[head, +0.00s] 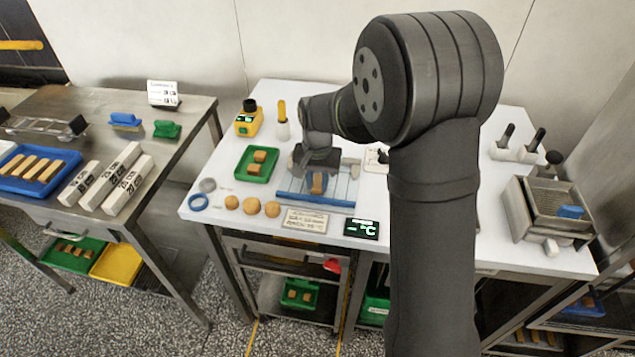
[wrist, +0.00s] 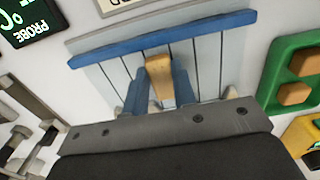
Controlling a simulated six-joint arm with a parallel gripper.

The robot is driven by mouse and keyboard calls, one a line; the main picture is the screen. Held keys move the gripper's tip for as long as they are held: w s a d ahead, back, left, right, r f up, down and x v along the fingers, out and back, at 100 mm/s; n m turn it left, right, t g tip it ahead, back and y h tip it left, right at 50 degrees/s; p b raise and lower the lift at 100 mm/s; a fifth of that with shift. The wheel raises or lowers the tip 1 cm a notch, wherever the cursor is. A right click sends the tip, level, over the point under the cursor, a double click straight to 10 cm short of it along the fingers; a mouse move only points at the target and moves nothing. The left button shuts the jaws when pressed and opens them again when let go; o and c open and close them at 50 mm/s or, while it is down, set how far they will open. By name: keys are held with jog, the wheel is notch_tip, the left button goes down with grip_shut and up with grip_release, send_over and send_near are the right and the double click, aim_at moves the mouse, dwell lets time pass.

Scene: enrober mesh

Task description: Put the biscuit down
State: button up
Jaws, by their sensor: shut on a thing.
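The biscuit (wrist: 159,80) is a tan, oblong block held between the blue fingers of my gripper (wrist: 160,95). In the head view the biscuit (head: 318,183) shows just below my gripper (head: 317,176). My gripper is shut on it, over the pale mesh rack with blue edge bars (head: 290,195). In the wrist view the rack's blue bar (wrist: 205,27) lies beyond the biscuit, and dark lines run across the rack (wrist: 208,62). I cannot tell whether the biscuit touches the mesh. My gripper's body hides the near part of the rack.
A green tray (head: 243,171) with tan blocks stands left of the rack. Several round biscuits (head: 250,206) lie at the front left. A probe display (head: 361,229) and a label card (head: 304,220) lie in front. A metal fryer-like box (head: 525,215) stands at the right.

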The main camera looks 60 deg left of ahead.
aim_at(318, 185)
jog(key=shift+f, duration=0.35)
jog(key=shift+f, duration=0.2)
jog(key=o, duration=0.8)
jog(key=shift+c, duration=0.2)
jog(key=shift+r, duration=0.1)
notch_tip(318, 185, up, 12)
